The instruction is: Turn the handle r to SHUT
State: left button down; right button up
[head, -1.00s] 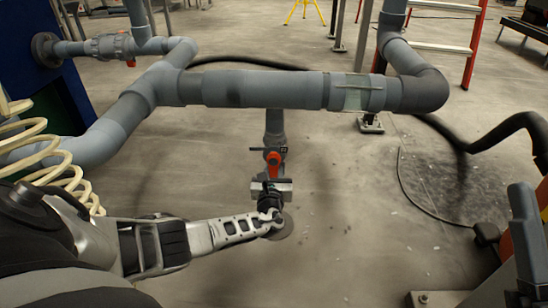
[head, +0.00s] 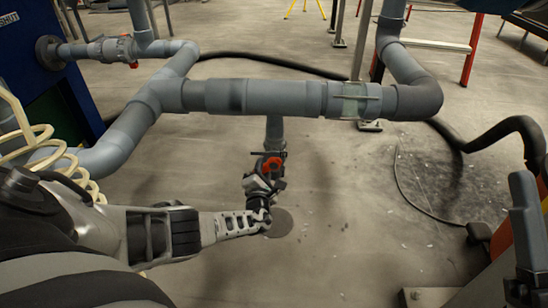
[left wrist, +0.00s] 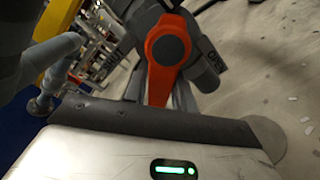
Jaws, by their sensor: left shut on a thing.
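The orange handle r (head: 272,167) is on a grey valve on the vertical pipe below the large horizontal pipe. In the left wrist view its round hub and tapering lever (left wrist: 165,55) fill the upper middle, and the lever's lower end is hidden behind my gripper. My left gripper (head: 264,182) is at the handle from below and tilted; its jaws are shut on the handle, though the fingertips are hard to make out. My right gripper is not in view.
A thick grey horizontal pipe (head: 275,97) runs just above and behind the handle. A pale coiled hose (head: 45,150) hangs at the left. A second valve (head: 112,49) is at the upper left. Open concrete floor (head: 340,240) lies to the right of the gripper.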

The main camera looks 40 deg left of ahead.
pick_arm(q)
jog(key=shift+a+r+m+p, duration=0.5)
jog(key=shift+r+m+p, duration=0.15)
jog(key=shift+r+m, duration=0.2)
jog(key=shift+a+r+m+p, duration=0.1)
jog(key=shift+m+p, duration=0.2)
jog(key=shift+m, duration=0.75)
jog(key=shift+r+m+p, duration=0.45)
jog(key=shift+m+p, duration=0.15)
jog(key=shift+m, duration=0.3)
jog(key=shift+s+r+m+p, duration=0.1)
jog(key=shift+r+m+p, duration=0.15)
jog(key=shift+m, duration=0.65)
jog(key=shift+f, duration=0.1)
jog(key=c, duration=0.8)
grip_release()
jog(key=shift+c, duration=0.2)
jog(key=shift+f, duration=0.15)
jog(key=shift+d, duration=0.2)
